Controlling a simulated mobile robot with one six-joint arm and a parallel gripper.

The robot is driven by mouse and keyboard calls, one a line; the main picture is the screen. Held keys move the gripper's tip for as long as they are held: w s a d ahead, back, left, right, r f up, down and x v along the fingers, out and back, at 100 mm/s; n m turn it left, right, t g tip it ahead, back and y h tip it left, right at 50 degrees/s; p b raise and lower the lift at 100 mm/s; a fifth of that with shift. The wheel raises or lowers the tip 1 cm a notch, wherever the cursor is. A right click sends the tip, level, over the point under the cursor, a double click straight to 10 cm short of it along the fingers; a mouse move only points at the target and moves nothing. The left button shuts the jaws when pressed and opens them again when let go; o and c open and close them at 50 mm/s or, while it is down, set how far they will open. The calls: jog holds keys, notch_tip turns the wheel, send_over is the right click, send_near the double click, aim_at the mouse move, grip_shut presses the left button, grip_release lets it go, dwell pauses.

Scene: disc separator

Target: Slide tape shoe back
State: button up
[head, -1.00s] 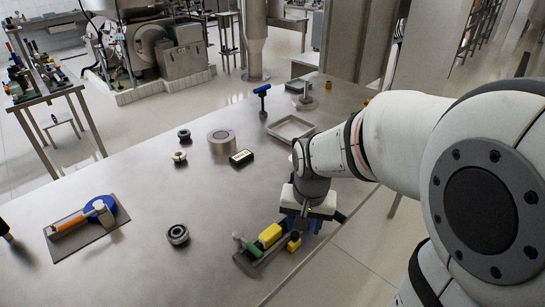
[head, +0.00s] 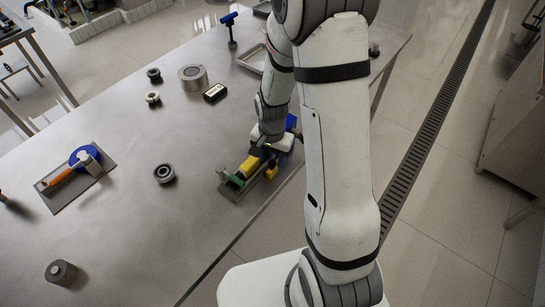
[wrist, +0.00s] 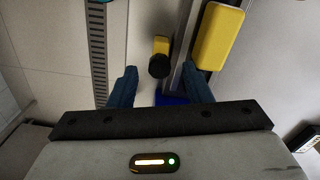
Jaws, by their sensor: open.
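A slide fixture sits at the table's near edge, with a dark base (head: 238,192), a long yellow block (head: 249,166), a green piece (head: 236,181) and a small yellow piece (head: 272,171). I cannot tell for sure which part is the tape shoe. My gripper (head: 268,152) is over the fixture's far end, pointing down. In the wrist view my gripper (wrist: 160,88) is open, its two dark blue fingers apart. The small yellow piece with a black round knob (wrist: 160,66) shows ahead of the gap, apart from both fingers. The long yellow block (wrist: 218,38) lies beyond the right finger, beside a rail.
A plate with a blue disc and orange handle (head: 67,178) lies left. The table edge drops off right of the fixture.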

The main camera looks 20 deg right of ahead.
jog(key=shift+f, duration=0.55)
jog(key=shift+c, duration=0.6)
grip_shut()
